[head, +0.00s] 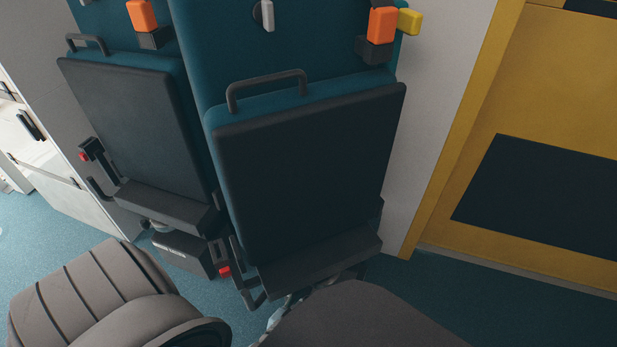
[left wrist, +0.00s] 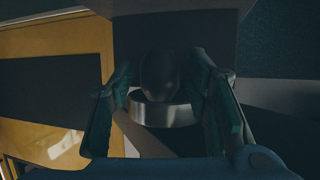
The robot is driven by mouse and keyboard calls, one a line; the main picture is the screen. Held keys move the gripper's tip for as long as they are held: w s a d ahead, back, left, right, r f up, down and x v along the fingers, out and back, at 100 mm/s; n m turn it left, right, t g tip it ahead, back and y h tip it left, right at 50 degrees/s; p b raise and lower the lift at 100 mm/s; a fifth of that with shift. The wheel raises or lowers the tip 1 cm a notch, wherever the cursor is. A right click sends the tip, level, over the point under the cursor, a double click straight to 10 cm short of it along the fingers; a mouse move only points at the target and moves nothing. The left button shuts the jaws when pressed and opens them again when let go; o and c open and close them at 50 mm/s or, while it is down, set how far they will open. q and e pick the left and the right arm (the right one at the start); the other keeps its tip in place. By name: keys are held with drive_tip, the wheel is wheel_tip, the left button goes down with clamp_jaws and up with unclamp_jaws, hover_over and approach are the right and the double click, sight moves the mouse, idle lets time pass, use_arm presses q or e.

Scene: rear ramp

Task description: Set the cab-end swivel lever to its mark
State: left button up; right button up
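Two folded seats with dark pads stand side by side in the head view, a nearer one (head: 310,175) and a farther one (head: 135,120). A small red-tipped lever (head: 224,270) shows low beside the nearer seat. Another red-tipped part (head: 84,156) shows beside the farther seat. I cannot tell which is the cab-end lever, and no mark can be made out. My left gripper (left wrist: 164,62) is open in the left wrist view, its teal fingers on either side of a dark rounded part with a silver ring (left wrist: 165,114). Contact is unclear. My right gripper is out of view.
A yellow door or panel (head: 465,190) with dark insets stands at the right. Orange fittings (head: 382,24) and grey handles (head: 267,86) project from the seat backs. The blue floor (head: 470,310) is clear at the lower right.

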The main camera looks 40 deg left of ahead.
use_arm(q)
clamp_jaws()
drive_tip(key=shift+s+a, duration=0.15)
drive_tip(key=shift+a, duration=0.6)
drive_tip(key=shift+o, duration=1.1)
unclamp_jaws()
drive_tip(key=v, duration=1.2)
